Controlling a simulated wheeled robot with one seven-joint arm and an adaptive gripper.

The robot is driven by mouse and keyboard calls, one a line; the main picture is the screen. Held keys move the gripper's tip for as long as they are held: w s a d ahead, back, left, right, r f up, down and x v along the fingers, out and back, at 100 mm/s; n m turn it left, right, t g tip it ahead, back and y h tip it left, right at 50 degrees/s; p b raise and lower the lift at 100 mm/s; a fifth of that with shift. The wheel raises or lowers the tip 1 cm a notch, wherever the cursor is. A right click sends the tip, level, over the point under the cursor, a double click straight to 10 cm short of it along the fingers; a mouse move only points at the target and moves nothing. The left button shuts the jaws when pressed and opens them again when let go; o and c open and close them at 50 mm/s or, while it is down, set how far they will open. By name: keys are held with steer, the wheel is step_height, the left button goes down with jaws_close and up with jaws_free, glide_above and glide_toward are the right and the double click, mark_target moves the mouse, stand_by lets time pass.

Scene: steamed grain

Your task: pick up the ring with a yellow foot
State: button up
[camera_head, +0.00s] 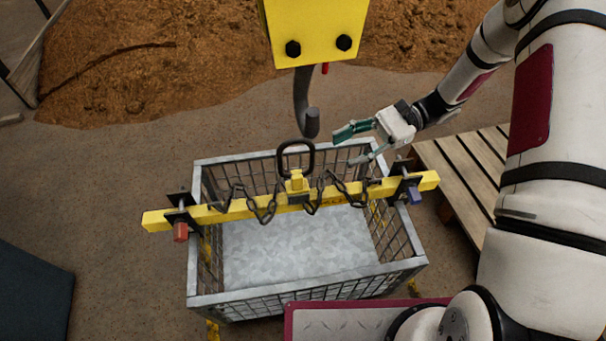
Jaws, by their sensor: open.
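The ring (297,144) is a dark, rounded metal loop. It stands upright on a yellow foot (297,183) at the middle of a yellow beam (240,209). My gripper (356,145) is open and empty, with green fingertips pointing left. In the picture it is just right of the ring, and a gap shows between them. How far apart they are in depth is hard to tell. The yellow beam lies across a grey mesh crate (307,299), with chains (262,211) hanging along it.
A dark hook (304,105) under a yellow block (315,30) hangs just above the ring. Black brackets with a red end (180,231) and a blue end (414,195) sit on the beam. A wooden pallet (462,170) lies right of the crate. A grain heap (150,70) fills the back.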

mark_target(303, 175)
steer(key=f+m+y, duration=0.1)
steer(key=f, duration=0.2)
steer(key=w+d+f+m+t+y, duration=0.1)
steer(key=f, duration=0.2)
steer(key=f+m+t+y, duration=0.1)
steer(key=f+m, duration=0.1)
steer(key=f, duration=0.1)
steer(key=shift+w+d+f, duration=0.2)
steer(key=shift+f, duration=0.2)
steer(key=shift+a+f+t, duration=0.15)
steer(key=shift+a+t, duration=0.05)
steer(key=shift+t, duration=0.1)
steer(key=a, duration=0.2)
steer(key=s+a+b, duration=0.1)
steer(key=a, duration=0.4)
steer(key=shift+s+a+b, duration=0.25)
steer(key=shift+a+b, duration=0.05)
steer(key=shift+a, duration=0.1)
steer(key=shift+s+a+b, duration=0.2)
steer(key=shift+a+b, duration=0.25)
steer(key=shift+a, duration=0.9)
steer(key=shift+s+a+b, duration=0.2)
steer(key=shift+a+b, duration=0.25)
steer(key=shift+a, duration=0.85)
steer(key=shift+c, duration=0.5)
steer(key=shift+r, duration=0.25)
jaws_close()
